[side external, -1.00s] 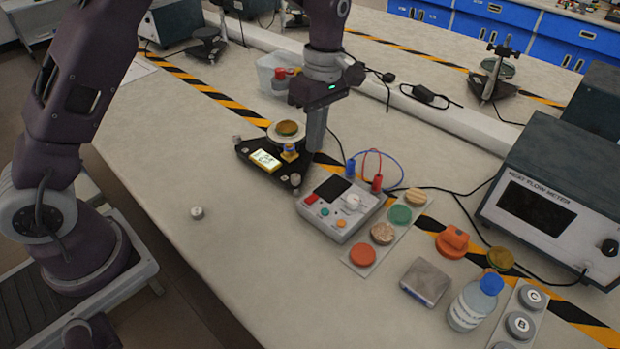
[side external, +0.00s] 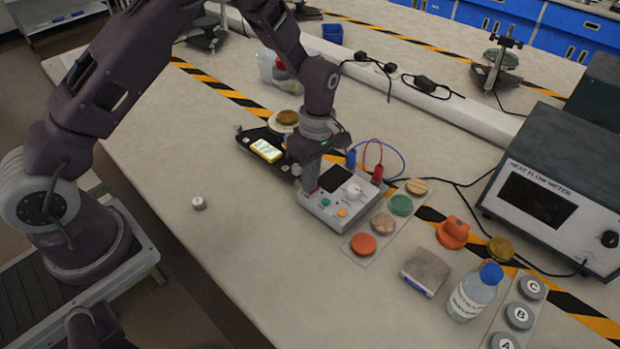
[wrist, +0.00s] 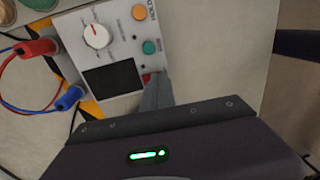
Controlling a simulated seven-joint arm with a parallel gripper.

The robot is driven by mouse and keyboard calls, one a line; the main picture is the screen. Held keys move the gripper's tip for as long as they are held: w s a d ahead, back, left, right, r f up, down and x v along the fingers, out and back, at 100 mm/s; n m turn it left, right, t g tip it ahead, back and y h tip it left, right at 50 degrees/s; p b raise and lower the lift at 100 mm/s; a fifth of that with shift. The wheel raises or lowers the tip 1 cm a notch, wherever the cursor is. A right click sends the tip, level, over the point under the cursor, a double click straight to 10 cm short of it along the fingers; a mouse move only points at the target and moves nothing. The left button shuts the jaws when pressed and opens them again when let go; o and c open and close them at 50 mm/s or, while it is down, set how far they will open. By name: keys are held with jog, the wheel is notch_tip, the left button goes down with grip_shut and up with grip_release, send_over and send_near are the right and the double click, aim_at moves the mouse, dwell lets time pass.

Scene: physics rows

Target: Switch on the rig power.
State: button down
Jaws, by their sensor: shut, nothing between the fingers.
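The grey control box (side external: 342,199) stands on the bench with a dark screen, a white dial, and a green and an orange button. It also shows in the wrist view (wrist: 113,45). My gripper (side external: 310,187) is shut and empty, pointing down at the box's left corner, where its red switch is. In the wrist view my fingertips (wrist: 155,78) are at the box's edge beside a sliver of the red switch (wrist: 146,77). The fingers hide most of the switch, so I cannot tell its position or whether they touch it.
Red and blue plugs with leads (side external: 377,173) stand at the box's back. A strip of coloured discs (side external: 363,244) lies right of it. Open bench lies in front.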

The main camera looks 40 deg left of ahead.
jog(key=shift+s+f, duration=0.2)
jog(key=shift+f, duration=0.1)
jog(key=shift+w+r, duration=0.1)
jog(key=shift+w, duration=0.9)
notch_tip(320, 180, up, 14)
jog(key=w, duration=0.1)
jog(key=shift+w, duration=0.3)
jog(key=shift+s+r, duration=0.2)
jog(key=shift+s, duration=0.5)
jog(key=shift+f, duration=0.1)
